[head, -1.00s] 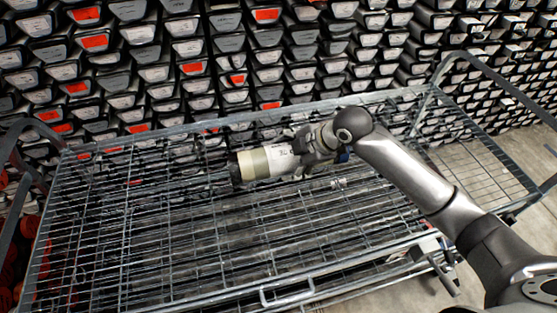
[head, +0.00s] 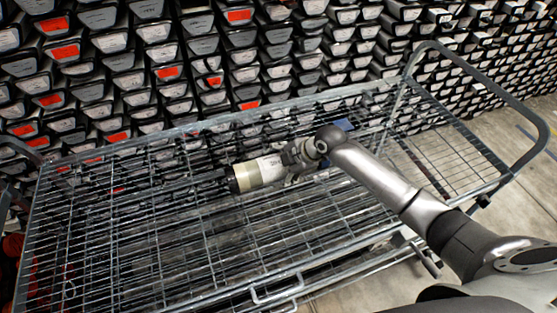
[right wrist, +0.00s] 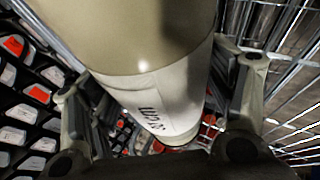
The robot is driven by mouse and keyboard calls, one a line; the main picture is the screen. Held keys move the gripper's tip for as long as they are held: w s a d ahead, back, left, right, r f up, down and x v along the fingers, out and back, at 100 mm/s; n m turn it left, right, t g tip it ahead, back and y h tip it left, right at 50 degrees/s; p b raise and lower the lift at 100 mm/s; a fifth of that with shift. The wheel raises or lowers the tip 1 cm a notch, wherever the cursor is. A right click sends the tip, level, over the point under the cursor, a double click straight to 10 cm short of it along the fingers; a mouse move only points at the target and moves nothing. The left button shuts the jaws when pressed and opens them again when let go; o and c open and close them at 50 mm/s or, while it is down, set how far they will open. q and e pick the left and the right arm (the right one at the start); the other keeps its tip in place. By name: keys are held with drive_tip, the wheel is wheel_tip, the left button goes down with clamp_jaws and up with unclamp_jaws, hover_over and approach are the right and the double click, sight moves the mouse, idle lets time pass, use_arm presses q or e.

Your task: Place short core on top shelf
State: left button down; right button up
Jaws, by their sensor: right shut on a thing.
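The short core (head: 258,172) is a white and cream cylinder with a dark end and a printed label. It lies roughly level above the wire top shelf (head: 150,255) of the cart. My right gripper (head: 290,160) is shut on it at its right end. In the right wrist view the core (right wrist: 150,45) fills the middle, between the two fingers of the gripper (right wrist: 155,120). I cannot tell whether the core touches the shelf mesh. My left gripper is not in view.
A wall of stacked core liners (head: 190,50) with grey, white and orange ends stands behind the cart. The cart has a raised tubular handle (head: 500,95) at the right. The shelf mesh is bare around the core. Concrete floor (head: 515,195) shows at the right.

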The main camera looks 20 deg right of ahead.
drive_tip(key=shift+w+r, duration=0.15)
drive_tip(key=shift+r, duration=0.1)
drive_tip(key=o, duration=1.6)
drive_tip(key=shift+f, duration=0.4)
drive_tip(key=o, duration=0.5)
drive_tip(key=shift+s+r, duration=0.15)
drive_tip(key=shift+s, duration=0.1)
drive_tip(key=shift+r, duration=0.15)
drive_tip(key=shift+s+d+r, duration=0.1)
drive_tip(key=shift+d+r, duration=0.05)
drive_tip(key=shift+r, duration=0.05)
drive_tip(key=b+v, duration=0.1)
drive_tip(key=v, duration=1)
drive_tip(key=shift+s, duration=0.2)
drive_tip(key=shift+r, duration=0.15)
